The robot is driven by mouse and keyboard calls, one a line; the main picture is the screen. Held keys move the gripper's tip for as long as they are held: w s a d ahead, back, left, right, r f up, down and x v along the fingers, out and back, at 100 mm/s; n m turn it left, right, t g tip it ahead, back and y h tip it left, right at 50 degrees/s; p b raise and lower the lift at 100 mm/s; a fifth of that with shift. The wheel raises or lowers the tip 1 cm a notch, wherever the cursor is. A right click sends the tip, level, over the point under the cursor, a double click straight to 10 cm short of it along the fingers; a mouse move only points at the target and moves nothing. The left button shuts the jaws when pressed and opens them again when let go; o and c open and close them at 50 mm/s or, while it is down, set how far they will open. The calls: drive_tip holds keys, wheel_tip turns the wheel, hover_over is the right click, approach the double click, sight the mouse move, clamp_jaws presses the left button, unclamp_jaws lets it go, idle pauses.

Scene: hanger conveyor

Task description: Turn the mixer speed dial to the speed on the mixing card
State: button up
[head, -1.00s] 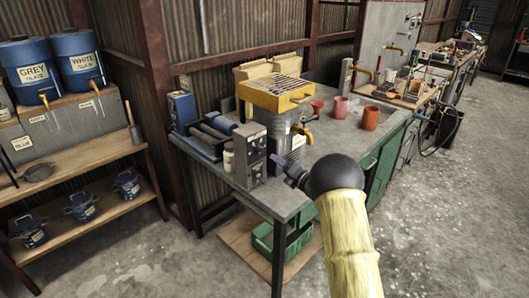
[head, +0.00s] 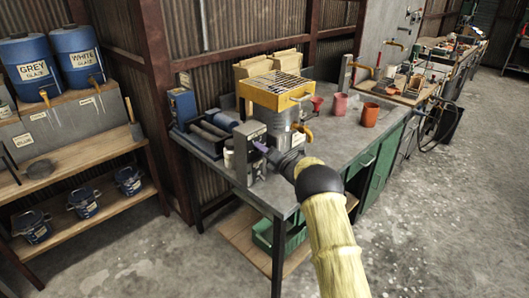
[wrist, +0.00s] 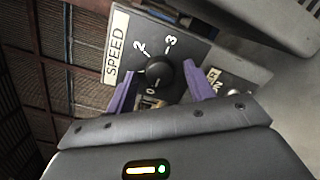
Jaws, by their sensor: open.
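The speed dial (wrist: 159,78) is a round black knob on a grey panel (wrist: 205,50) with a white SPEED label (wrist: 116,46). In the wrist view the numbers 0, 2 and 3 show around it; its pointer setting is not clear. My gripper (wrist: 158,71) is open, with one purple finger on each side of the dial. I cannot tell whether either finger touches it. In the head view my gripper (head: 262,148) is at the front of the grey control box (head: 244,135) and hides part of it. I cannot make out a readable mixing card.
The box stands on a grey bench (head: 335,135) beside a yellow sieve box (head: 276,92) on a metal container. A shelf with blue drums (head: 31,62) is at left. The floor at right is clear.

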drive_tip(key=c, duration=1)
drive_tip(key=shift+o, duration=0.2)
drive_tip(key=shift+m, duration=0.3)
drive_tip(key=m+p, duration=0.1)
drive_tip(key=m, duration=1)
drive_tip(key=m+g+y+p, duration=0.1)
drive_tip(key=m, duration=1)
drive_tip(key=m+g+y+p, duration=0.1)
drive_tip(key=m+p, duration=0.1)
drive_tip(key=m, duration=0.9)
drive_tip(key=shift+d+f, duration=0.15)
drive_tip(key=shift+f, duration=0.15)
drive_tip(key=shift+m, duration=0.3)
